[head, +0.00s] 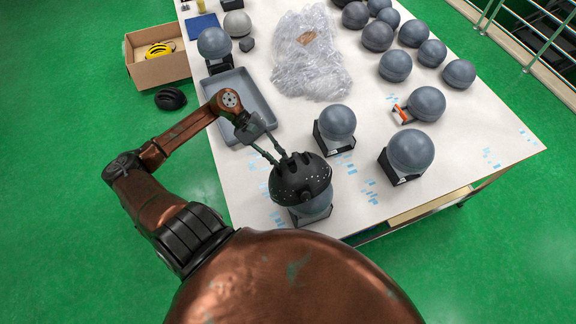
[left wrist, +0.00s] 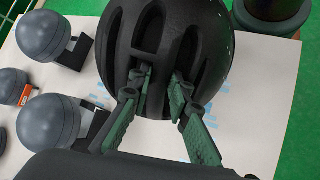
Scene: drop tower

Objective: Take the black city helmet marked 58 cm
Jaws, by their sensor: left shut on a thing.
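A black helmet (head: 301,181) with vents and small pale specks sits over a grey ball-shaped headform (head: 313,208) at the near edge of the white table. In the left wrist view the helmet (left wrist: 165,45) fills the upper middle. My left gripper (head: 284,161) reaches it from above and behind. Its two fingers (left wrist: 162,85) are at the vents, shut on the helmet shell. I cannot read any size mark on it. Whether the helmet rests on the headform or is slightly raised, I cannot tell. My right gripper is not in view.
Grey headforms on black stands (head: 336,123) and (head: 408,153) stand close to the right. A grey tray (head: 262,92) and clear plastic wrap (head: 311,60) lie farther back. Another black helmet (head: 170,98) is on the green floor beside a cardboard box (head: 160,68) holding a yellow helmet (head: 159,50).

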